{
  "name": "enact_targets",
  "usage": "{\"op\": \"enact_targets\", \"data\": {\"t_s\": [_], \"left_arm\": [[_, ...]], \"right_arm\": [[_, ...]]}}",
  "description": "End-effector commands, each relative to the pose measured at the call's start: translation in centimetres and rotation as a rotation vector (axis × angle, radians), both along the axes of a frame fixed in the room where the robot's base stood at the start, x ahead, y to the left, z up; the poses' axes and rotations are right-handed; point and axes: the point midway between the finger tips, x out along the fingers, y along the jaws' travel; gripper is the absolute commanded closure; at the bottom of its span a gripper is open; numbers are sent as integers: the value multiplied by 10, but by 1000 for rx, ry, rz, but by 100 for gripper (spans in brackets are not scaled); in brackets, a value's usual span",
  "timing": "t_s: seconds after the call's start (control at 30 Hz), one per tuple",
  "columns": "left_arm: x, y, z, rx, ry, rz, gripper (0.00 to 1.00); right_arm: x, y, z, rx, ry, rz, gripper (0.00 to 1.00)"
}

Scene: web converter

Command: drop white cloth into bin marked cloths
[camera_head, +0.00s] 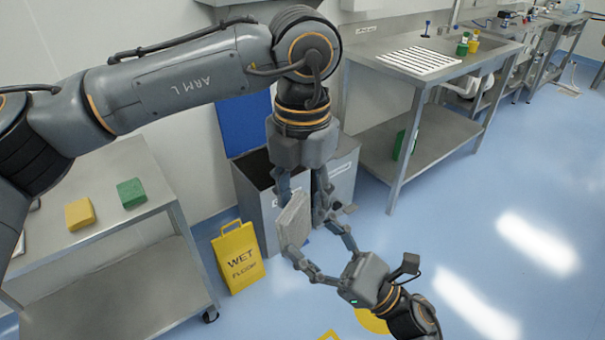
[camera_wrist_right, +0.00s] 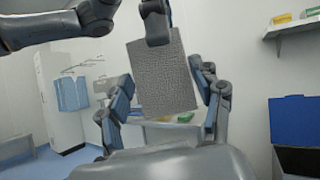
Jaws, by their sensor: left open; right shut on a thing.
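The cloth (camera_head: 293,220) is a pale grey-white textured flat piece, held upright in the air in front of the bins. In the right wrist view the cloth (camera_wrist_right: 165,75) hangs between the fingers of my right gripper (camera_wrist_right: 162,105). My right gripper (camera_head: 306,232), reaching up from the lower right, is shut on it. My left gripper (camera_head: 303,203) points down at the cloth's upper end with its fingers apart. A grey bin (camera_head: 262,207) with a raised blue lid (camera_head: 246,122) and dark open top stands behind. A second grey bin (camera_head: 344,176) adjoins it. Their labels are unreadable.
A yellow wet floor sign (camera_head: 238,258) stands in front of the bin. A steel table (camera_head: 140,170) at left holds a yellow sponge (camera_head: 80,213) and a green one (camera_head: 131,193). A steel bench (camera_head: 440,130) stands at right. The blue floor at right is clear.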

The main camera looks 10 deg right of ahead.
Motion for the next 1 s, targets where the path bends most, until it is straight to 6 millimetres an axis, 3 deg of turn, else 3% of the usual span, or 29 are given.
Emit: {"op": "enact_targets", "data": {"t_s": [0.1, 0.33, 0.77, 1.0], "left_arm": [[0, 1, -24, 0, 4, 1, 53], [0, 0, -56, -2, 1, 2, 53], [0, 0, -66, -3, 0, 1, 53], [0, 0, -66, -3, 1, 0, 98]], "right_arm": [[0, 0, 0, 0, 0, 0, 59], [0, 0, 0, 0, 0, 0, 59], [0, 0, 0, 0, 0, 0, 59], [0, 0, 0, 0, 0, 0, 58]]}}
